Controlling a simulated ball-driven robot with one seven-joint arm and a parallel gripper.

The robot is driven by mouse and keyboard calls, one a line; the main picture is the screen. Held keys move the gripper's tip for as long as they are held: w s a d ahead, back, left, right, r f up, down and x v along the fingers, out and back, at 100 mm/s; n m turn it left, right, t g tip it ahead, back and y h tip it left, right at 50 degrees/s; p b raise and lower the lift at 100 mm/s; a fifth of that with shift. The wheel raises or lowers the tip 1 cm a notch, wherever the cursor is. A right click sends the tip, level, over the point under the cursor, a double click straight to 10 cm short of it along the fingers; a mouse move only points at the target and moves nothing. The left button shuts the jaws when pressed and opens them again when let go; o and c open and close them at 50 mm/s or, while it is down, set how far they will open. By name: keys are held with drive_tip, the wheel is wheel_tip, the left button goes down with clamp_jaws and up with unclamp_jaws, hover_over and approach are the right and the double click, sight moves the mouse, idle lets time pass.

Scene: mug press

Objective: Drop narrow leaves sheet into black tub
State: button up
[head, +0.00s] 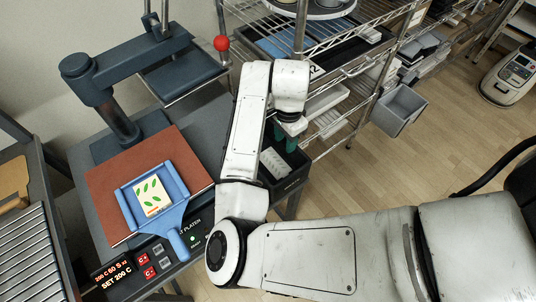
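A cream sheet with several green leaves and a small orange mark (153,195) lies in a blue framed holder with a handle (181,240). The holder sits on the red-brown pad of the press. The black tub (289,186) stands just right of the press, partly behind my arm. A pale sheet-like piece with faint marks (274,164) shows inside the tub; its print is too small to tell. My gripper (291,138) points down above the tub's far part, with dark green fingers. Its fingertips are small and partly hidden, so I cannot tell whether they are open.
The press (125,75) has a raised upper plate and a red-knobbed lever (221,43). A control panel (145,268) is at the front. A wire shelf (330,50) stands behind the tub, with a grey bin (399,109) on its side. Open floor lies right.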

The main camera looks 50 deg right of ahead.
drive_tip(key=shift+r, duration=0.1)
wheel_tip(320, 180, up, 11)
drive_tip(key=shift+f, duration=0.2)
idle(0.7)
drive_tip(key=s+d+n+h, duration=0.1)
drive_tip(key=d+n+h, duration=0.3)
drive_tip(key=d, duration=0.3)
drive_tip(key=s+a+f+n+y, duration=0.2)
drive_tip(key=s+a+f+n, duration=0.5)
drive_tip(key=a+f+n, duration=0.1)
drive_tip(key=s+a+f+n+t+y, duration=0.1)
drive_tip(key=s+a+f+n, duration=0.5)
drive_tip(key=a+f+n, duration=0.2)
drive_tip(key=a, duration=0.2)
drive_tip(key=shift+s+a+f+n+y, duration=0.15)
drive_tip(key=shift+s+a+n+y, duration=0.2)
drive_tip(key=shift+n+y, duration=0.05)
